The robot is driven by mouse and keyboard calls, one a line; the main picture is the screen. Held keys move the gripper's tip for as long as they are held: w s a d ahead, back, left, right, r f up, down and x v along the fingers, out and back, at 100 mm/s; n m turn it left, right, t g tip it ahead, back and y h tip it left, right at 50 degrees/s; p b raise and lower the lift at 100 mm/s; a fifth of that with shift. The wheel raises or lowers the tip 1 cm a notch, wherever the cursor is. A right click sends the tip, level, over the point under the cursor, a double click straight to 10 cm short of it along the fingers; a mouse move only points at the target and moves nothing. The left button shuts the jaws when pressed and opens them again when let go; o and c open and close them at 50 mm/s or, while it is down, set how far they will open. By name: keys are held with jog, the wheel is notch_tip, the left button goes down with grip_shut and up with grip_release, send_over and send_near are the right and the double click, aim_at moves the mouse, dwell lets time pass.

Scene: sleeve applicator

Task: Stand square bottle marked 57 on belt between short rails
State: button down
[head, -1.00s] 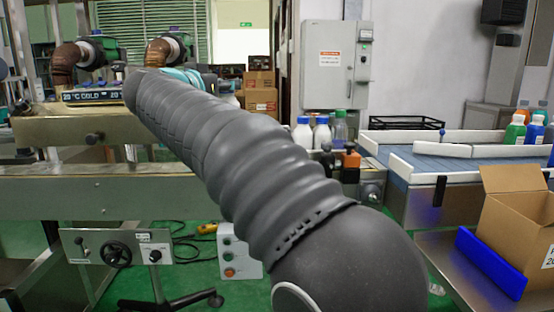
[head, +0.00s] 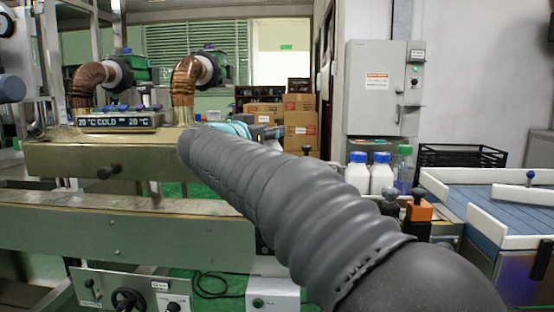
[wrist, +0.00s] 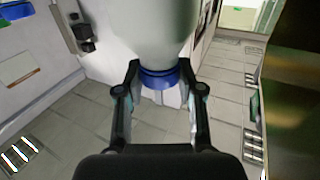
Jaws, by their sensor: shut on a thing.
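My gripper (wrist: 160,95) is shut on a pale bottle (wrist: 150,25) with a blue cap (wrist: 160,78). The fingers are on either side of its neck near the cap. I see no number on it, and its far end is cut off. In the head view my arm hides most of the gripper, with only teal parts (head: 232,129) and a bit of the white bottle (head: 272,144) showing. A long belt (head: 110,206) runs along the left conveyor, below a brass-coloured tunnel (head: 90,160). I cannot make out short rails on it.
A blue surface with white rails (head: 510,208) lies further right. Copper ducts (head: 186,80) rise above the tunnel. A grey cabinet (head: 382,95) stands behind.

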jog(key=shift+f, duration=2.45)
jog(key=c, duration=0.7)
grip_release()
jog(key=shift+f, duration=0.1)
jog(key=v, duration=0.7)
jog(key=shift+s, duration=0.3)
